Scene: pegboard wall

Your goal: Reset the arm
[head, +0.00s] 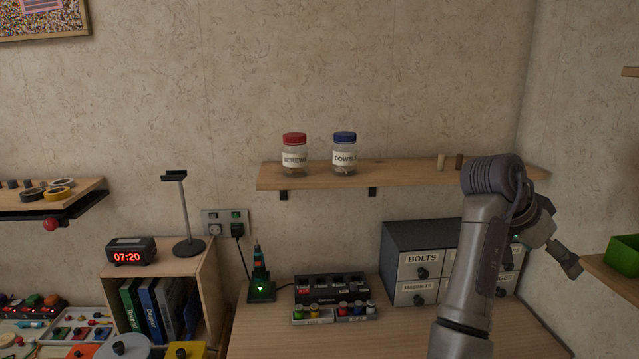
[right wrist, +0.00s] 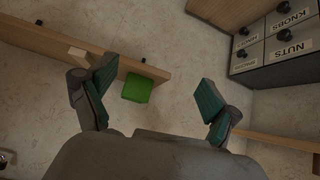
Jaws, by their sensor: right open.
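My right arm rises at the right of the head view, in front of the drawer cabinet. Its gripper (head: 567,238) is near the right wall, beyond the end of the shelf. In the right wrist view the gripper (right wrist: 158,90) has its two green-padded fingers spread wide apart, with nothing held between them. A green bin (right wrist: 137,88) shows behind the gap, nearer the left finger and apart from it. My left gripper is not in view.
A wall shelf (head: 400,173) holds a red-lidded jar (head: 294,155) and a blue-lidded jar (head: 344,153). A labelled drawer cabinet (head: 400,239) stands on the bench, partly hidden by my arm. The green bin (head: 624,259) sits on a right-hand shelf.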

